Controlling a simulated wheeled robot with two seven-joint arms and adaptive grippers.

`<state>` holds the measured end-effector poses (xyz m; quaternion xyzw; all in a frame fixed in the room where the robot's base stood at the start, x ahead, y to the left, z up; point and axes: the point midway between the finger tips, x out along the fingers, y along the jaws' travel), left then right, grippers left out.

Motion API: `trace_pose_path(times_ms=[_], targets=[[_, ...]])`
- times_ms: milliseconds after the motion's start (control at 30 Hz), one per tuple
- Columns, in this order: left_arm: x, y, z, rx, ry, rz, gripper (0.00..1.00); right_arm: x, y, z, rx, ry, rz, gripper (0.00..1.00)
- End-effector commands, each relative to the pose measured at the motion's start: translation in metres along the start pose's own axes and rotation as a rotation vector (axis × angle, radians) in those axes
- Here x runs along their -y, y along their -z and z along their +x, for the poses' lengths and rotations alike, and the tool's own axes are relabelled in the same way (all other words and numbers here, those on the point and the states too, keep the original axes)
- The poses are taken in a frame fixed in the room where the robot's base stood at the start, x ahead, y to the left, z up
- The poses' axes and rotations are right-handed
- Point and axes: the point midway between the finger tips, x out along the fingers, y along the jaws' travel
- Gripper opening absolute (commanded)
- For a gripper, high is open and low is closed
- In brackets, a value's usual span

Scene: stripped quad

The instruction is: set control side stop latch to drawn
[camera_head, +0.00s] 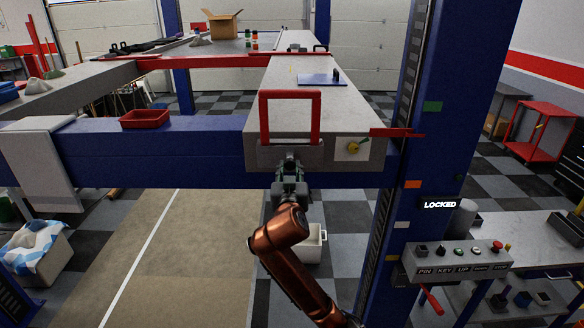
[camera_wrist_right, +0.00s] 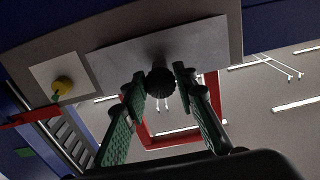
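A black ribbed knob (camera_wrist_right: 160,82) stands out from a pale plate (camera_wrist_right: 205,42) on the end face of the grey runway (camera_head: 335,105), below a red upright frame (camera_head: 290,93). It looks like the stop latch, but no label confirms this. My right gripper (camera_head: 289,166) is at this end face and hides the knob in the head view. In the right wrist view its green-padded fingers (camera_wrist_right: 160,78) are apart, one each side of the knob, with narrow gaps. My left gripper is not in view.
A yellow knob (camera_head: 353,147) on a white square is right of the gripper, near a red bar (camera_head: 395,132) and the blue post (camera_head: 440,100). A lit sign (camera_head: 439,204) reads LOCKED above the button panel (camera_head: 457,257). A red tray (camera_head: 145,119) is on the blue crossbeam.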

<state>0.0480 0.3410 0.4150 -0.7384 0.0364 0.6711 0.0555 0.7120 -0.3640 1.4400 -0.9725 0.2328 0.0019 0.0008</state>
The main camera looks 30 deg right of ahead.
Motion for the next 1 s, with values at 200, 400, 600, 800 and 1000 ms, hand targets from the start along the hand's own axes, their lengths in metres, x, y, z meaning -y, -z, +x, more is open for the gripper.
trace_pose_path(times_ms=[200,400,600,800,1000], targets=[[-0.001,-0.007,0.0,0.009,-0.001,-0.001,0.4,0.0,-0.001,0.0,0.001,0.001,-0.001,0.41],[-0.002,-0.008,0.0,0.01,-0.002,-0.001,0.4,0.0,0.0,0.0,-0.001,0.0,-0.001,0.43],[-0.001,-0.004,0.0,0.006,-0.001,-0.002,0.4,0.001,0.0,-0.006,-0.001,0.002,0.0,0.43],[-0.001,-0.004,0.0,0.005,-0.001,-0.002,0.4,0.001,-0.001,-0.04,-0.001,0.005,0.002,0.43],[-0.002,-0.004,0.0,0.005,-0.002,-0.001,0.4,0.001,-0.001,-0.081,0.0,0.004,0.002,0.43]])
